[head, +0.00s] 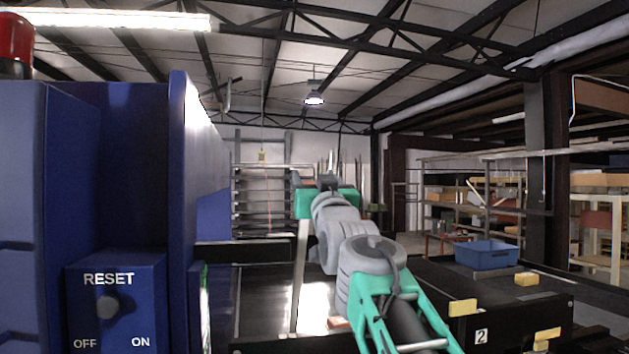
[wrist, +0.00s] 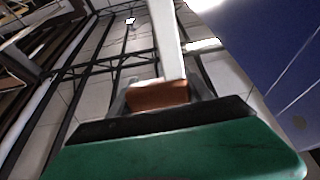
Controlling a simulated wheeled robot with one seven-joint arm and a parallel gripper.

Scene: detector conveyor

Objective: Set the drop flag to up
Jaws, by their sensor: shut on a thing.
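My gripper (head: 328,184) is at the middle of the head view, its green body facing me and its fingertips mostly hidden behind it. In the wrist view its grey fingers are shut on an orange-brown grip piece (wrist: 158,95). A pale flat bar (wrist: 166,40) meets this grip piece and runs to the top edge of that view. A pale, nearly upright bar (head: 299,280) also shows in the head view, just below and left of my gripper. It looks like the drop flag's bar. Its lower end is near the dark conveyor.
A blue cabinet (head: 140,130) with a RESET knob (head: 108,307) stands close on the left. A black box marked 2 (head: 481,336) with yellow blocks (head: 463,307) and a blue bin (head: 487,254) are at right. Shelves (head: 470,200) stand behind.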

